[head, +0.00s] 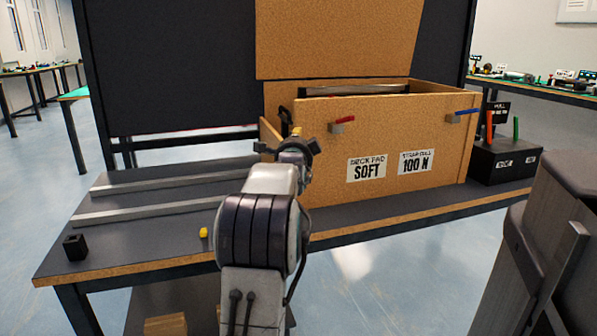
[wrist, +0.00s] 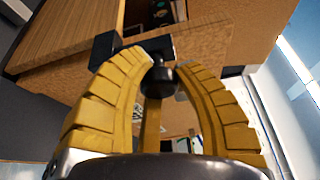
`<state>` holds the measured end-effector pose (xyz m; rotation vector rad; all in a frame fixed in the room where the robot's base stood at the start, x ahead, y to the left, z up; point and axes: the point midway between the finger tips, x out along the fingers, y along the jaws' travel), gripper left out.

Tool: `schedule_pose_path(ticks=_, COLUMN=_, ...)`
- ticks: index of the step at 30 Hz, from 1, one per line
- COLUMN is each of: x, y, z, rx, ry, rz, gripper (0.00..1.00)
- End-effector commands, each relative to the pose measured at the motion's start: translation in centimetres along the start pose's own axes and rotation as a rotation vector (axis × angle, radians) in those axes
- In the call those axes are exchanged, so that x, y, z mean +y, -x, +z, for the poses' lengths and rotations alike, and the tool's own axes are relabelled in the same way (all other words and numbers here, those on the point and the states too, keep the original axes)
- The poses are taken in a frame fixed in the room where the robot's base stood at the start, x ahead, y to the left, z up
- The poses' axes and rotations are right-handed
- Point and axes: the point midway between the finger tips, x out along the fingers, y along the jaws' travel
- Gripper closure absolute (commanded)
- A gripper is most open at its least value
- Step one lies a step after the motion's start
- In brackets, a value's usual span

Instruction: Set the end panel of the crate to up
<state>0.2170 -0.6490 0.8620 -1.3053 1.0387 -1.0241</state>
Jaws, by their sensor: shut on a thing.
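The wooden crate (head: 395,145) stands on the bench, its long side towards me with two white labels. Its end panel (head: 269,138) is at the left end; a sliver shows left of my gripper, seemingly tilted outward, its exact angle unclear. My gripper (head: 292,146) is at that left end, partly hiding the panel. In the wrist view, the yellow fingers of my gripper (wrist: 160,70) close around a dark knob (wrist: 158,82) in front of a wooden panel (wrist: 205,45). Whether the knob is fixed to the end panel is partly hidden.
Two metal rails (head: 140,210) run along the bench left of the crate. A small black block (head: 75,247) and a yellow piece (head: 203,232) lie near the front edge. A black box (head: 503,160) stands right.

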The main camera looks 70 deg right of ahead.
Motion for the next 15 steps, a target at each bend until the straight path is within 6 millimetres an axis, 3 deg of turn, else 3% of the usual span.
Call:
schedule_pose_path(ticks=1, x=-3.9, y=0.2, z=0.0, rx=0.0, ry=0.0, rz=-0.031, gripper=1.0)
schedule_pose_path(ticks=3, x=-6.1, y=0.2, z=0.0, rx=0.0, ry=0.0, rz=-0.03, gripper=1.0)
schedule_pose_path(ticks=9, x=-10.6, y=0.3, z=0.0, rx=0.0, ry=0.0, rz=-0.027, gripper=1.0)
schedule_pose_path(ticks=15, x=-13.2, y=0.3, z=0.0, rx=0.0, ry=0.001, rz=-0.028, gripper=1.0)
